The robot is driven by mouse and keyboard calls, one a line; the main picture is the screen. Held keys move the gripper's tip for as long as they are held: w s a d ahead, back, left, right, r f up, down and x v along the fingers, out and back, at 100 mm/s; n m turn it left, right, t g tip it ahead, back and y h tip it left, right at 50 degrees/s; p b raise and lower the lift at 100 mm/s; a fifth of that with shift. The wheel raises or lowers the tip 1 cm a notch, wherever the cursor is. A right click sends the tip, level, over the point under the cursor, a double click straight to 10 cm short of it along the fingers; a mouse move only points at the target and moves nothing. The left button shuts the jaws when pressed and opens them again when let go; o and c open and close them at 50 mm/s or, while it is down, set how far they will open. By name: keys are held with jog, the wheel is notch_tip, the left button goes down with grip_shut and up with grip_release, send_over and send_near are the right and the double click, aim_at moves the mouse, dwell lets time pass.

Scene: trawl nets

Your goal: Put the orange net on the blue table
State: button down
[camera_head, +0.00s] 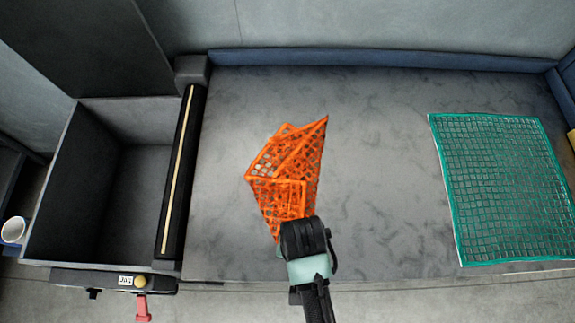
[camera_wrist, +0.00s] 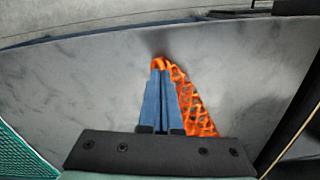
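The orange net (camera_head: 290,170) is folded into an uneven, pointed shape over the grey work surface (camera_head: 375,100). My gripper (camera_head: 300,235) is at the net's near end in the head view. In the wrist view, the two blue fingers of my gripper (camera_wrist: 160,72) are close together, with orange net (camera_wrist: 196,108) at their tips and along their right side. The gripper looks shut on the net. I cannot tell whether the net still touches the surface. No plainly blue tabletop shows; the grey surface has a blue rim (camera_head: 380,60) at the back.
A flat green net (camera_head: 500,190) lies on the right of the surface. A dark open bin (camera_head: 65,190) and a black bar with a pale strip (camera_head: 180,170) are at left. A white cup (camera_head: 13,230) stands at far left. The surface between the nets is clear.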

jog(key=shift+f+b, duration=0.85)
jog(key=shift+f, duration=1.1)
jog(key=shift+r, duration=0.15)
